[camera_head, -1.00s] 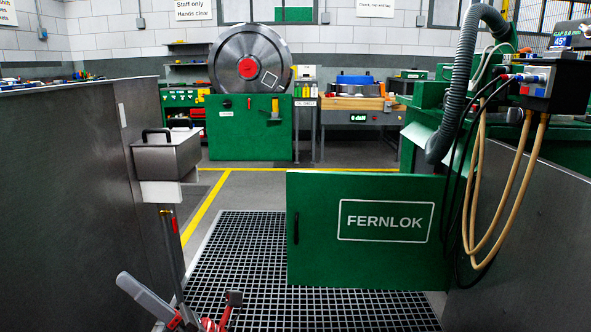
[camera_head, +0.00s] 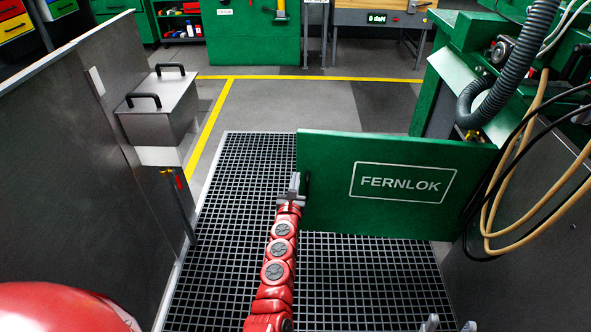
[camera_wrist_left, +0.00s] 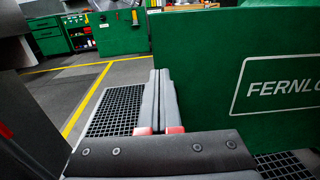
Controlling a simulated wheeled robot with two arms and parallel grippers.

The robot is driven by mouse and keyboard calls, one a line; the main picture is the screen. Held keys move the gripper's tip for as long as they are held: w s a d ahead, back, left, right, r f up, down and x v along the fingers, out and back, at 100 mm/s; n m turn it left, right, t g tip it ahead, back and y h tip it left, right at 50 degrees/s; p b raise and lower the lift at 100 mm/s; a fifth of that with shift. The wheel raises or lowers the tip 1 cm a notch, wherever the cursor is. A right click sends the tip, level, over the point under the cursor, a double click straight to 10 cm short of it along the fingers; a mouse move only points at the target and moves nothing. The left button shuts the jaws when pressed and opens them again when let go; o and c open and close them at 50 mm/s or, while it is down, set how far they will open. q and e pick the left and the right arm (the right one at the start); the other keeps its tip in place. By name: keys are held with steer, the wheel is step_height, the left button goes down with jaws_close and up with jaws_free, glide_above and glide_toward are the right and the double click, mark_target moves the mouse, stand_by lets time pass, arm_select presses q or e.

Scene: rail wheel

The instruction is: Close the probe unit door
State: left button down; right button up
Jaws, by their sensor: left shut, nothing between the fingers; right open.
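The green probe unit door (camera_head: 335,215), lettered FERNLOK, stands open, jutting left from the machine on the right over the floor grating. Its dark handle (camera_head: 306,184) is near the free left edge, partly hidden by my gripper. My left gripper (camera_head: 294,184) is shut and empty at this edge, beside the handle; I cannot tell whether it touches. In the left wrist view its closed fingers (camera_wrist_left: 163,98) point forward with the door (camera_wrist_left: 215,75) just to their right. My right gripper (camera_head: 448,325) shows only its fingertips at the bottom edge, apart and empty.
A grey metal wall (camera_head: 60,150) and a box with two black handles (camera_head: 160,105) stand on the left. Tan and black hoses (camera_head: 487,215) hang by the door's right end. The floor grating (camera_head: 245,170) is clear left of the door.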

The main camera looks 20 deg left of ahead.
mark_target(301, 149)
arm_select(q)
steer(key=w+b, duration=0.2)
steer(key=w, duration=0.1)
steer(key=w+a+b, duration=0.1)
steer(key=w+b, duration=0.1)
steer(key=w, duration=0.2)
steer(key=w+a+b, duration=0.1)
steer(key=w+b, duration=0.2)
steer(key=w, duration=0.1)
steer(key=shift+a+f, duration=0.1)
steer(key=shift+f, duration=0.1)
steer(key=shift+w+a+r, duration=0.1)
steer(key=shift+w+r, duration=0.05)
steer(key=shift+w, duration=0.3)
steer(key=shift+w+r, duration=0.1)
